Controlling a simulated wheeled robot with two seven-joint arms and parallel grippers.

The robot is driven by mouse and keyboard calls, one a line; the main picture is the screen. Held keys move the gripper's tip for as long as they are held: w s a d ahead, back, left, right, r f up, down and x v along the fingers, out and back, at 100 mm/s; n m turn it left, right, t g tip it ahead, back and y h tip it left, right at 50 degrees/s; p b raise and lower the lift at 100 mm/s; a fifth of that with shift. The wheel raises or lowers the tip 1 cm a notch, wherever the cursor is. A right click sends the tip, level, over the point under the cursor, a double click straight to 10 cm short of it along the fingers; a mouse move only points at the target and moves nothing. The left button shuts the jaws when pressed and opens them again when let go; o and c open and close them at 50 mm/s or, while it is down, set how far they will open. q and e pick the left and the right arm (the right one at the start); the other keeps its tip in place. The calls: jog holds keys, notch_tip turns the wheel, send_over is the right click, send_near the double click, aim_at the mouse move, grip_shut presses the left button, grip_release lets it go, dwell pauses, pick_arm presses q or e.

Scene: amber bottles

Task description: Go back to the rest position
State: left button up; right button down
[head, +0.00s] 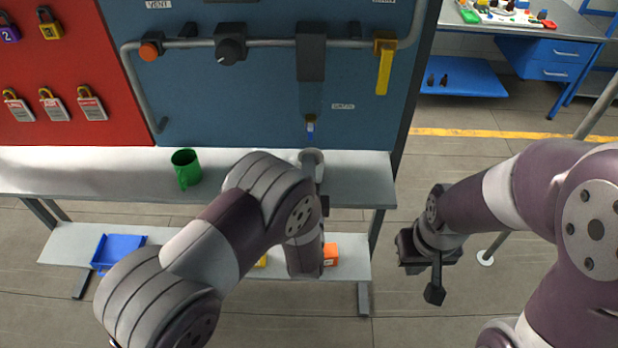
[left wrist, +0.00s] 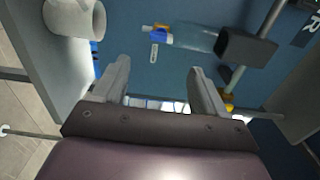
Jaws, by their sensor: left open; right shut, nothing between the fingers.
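My left gripper (left wrist: 160,86) is open and empty in the left wrist view, its two fingers spread apart toward the blue panel. In the head view it is mostly hidden behind my left arm, close to the pale mug on the workbench. My right gripper (head: 435,292) hangs over open floor to the right of the workbench, shut and empty, pointing down. The pale mug (head: 311,157) stands on the workbench near its right end; it also shows at the upper left of the left wrist view (left wrist: 78,18), apart from the fingers.
A green mug (head: 185,168) stands on the workbench (head: 90,175). A blue panel (head: 265,100) with a pipe, knobs and a yellow handle (head: 385,68) rises behind. The lower shelf holds a blue tray (head: 118,249) and an orange box (head: 330,253).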

pick_arm(q)
jog(key=s+f+n+g+h+b, duration=0.2)
jog(key=s+f+n+g, duration=0.8)
jog(key=f, duration=0.3)
jog(key=s+a+r+n+g+y+b, duration=0.1)
jog(key=s+a+r+n+g+b, duration=0.2)
jog(key=s+a, duration=0.3)
jog(key=s+a+r+n+g+y+b, duration=0.1)
jog(key=s+a+r+n+g+b, duration=0.2)
jog(key=a, duration=0.8)
jog(key=shift+s+r+n+g+b, duration=0.3)
jog(key=shift+s+n+b, duration=0.5)
jog(key=shift+s, duration=1)
